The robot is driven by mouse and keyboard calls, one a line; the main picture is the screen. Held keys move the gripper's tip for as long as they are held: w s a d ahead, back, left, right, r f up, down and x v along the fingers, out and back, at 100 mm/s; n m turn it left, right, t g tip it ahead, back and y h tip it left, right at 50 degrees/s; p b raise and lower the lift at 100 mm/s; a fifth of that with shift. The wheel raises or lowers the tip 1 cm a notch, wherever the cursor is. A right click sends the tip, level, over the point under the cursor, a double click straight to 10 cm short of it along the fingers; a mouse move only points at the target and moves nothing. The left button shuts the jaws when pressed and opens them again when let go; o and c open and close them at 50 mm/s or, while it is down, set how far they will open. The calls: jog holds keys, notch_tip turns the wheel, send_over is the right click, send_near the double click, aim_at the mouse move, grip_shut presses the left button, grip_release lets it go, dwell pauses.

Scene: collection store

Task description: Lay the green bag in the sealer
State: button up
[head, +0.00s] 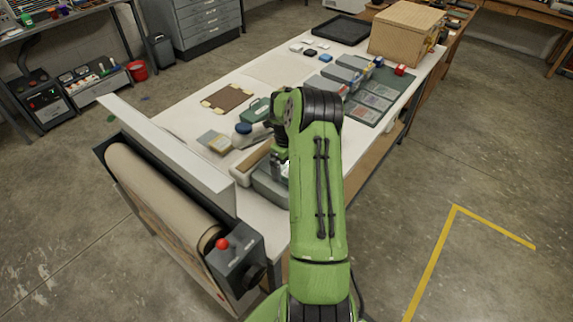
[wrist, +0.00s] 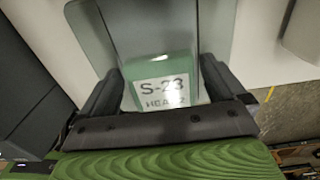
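The green bag shows in the wrist view as a clear grey pouch with a green block (wrist: 165,66) labelled S-23 at its near end. My gripper (wrist: 162,80) has its fingers on either side of the green block, with no clear gap. The pouch extends beyond the fingertips. In the head view my gripper (head: 279,160) is over the near end of the table, and my arm hides most of the bag. Below and beside it is a low grey device with a pale bar (head: 249,163), which looks like the sealer; my arm covers its right part.
A green object (head: 256,109), a dark blue round item (head: 243,128) and a brown board (head: 227,98) lie beyond the sealer. Other bags and a wooden box (head: 407,32) are farther back.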

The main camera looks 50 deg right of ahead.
aim_at(286, 167)
notch_tip(286, 167, up, 12)
jog(key=s+a+r+n+t+h, duration=0.2)
jog(key=s+a+r+n, duration=0.1)
jog(key=a+r+n, duration=1.3)
jog(key=s+a+f+n+t+y, duration=0.1)
jog(key=s+a+n, duration=0.7)
jog(key=n, duration=0.1)
jog(key=s+a+f+n+t+y, duration=0.1)
jog(key=s+a+n+t, duration=0.1)
jog(key=s+a+n, duration=0.6)
jog(key=shift+s+f+n+t+b, duration=0.35)
jog(key=shift+s+n, duration=0.25)
jog(key=shift+n, duration=0.4)
jog(key=shift+a, duration=0.1)
